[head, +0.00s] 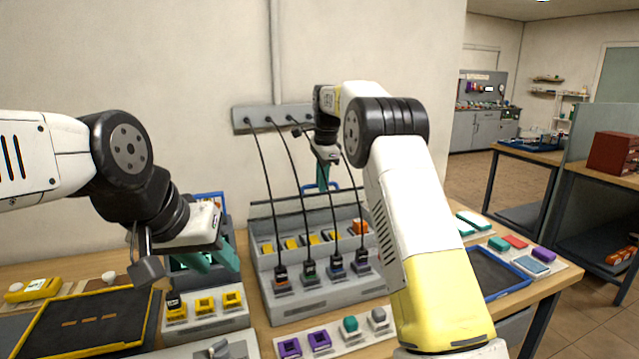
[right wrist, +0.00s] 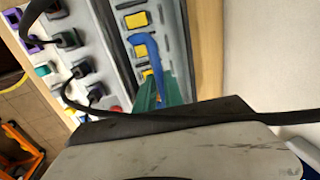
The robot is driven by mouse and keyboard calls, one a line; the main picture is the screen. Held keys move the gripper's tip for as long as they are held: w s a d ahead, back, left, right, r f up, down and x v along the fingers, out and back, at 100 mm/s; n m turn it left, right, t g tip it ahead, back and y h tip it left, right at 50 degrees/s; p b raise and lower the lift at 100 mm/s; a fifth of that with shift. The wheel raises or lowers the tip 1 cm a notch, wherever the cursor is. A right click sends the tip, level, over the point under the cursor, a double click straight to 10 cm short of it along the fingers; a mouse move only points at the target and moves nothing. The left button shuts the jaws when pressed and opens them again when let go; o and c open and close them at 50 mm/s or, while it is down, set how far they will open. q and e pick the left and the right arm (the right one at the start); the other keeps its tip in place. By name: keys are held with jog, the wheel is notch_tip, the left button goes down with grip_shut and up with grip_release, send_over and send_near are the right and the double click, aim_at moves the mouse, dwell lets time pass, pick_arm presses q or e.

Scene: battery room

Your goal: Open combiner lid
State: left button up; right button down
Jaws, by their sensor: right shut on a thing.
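The combiner (head: 262,262) is a grey stepped box on the table by the wall. Black cables run from a wall strip to plugs along its front, and a row of yellow blocks sits behind them. A blue handle (head: 334,186) shows at its back top edge and also in the right wrist view (right wrist: 146,48). My right gripper (head: 322,176) is at this handle, its green fingers (right wrist: 160,92) shut on it. How far the lid stands open is unclear. My left gripper (head: 212,260) is open and empty, left of the combiner above a yellow-block holder.
The wall strip (head: 282,117) hangs behind with its cables in front of the combiner. A black tray (head: 90,322) lies at left and a blue-rimmed tray (head: 497,272) at right. A holder with yellow blocks (head: 205,304) and one with purple blocks (head: 318,340) stand in front.

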jog(key=shift+a+f, duration=0.15)
jog(key=shift+f, duration=0.15)
jog(key=c, duration=1.5)
grip_release()
jog(key=shift+w, duration=0.15)
jog(key=shift+o, duration=0.2)
jog(key=v, duration=0.8)
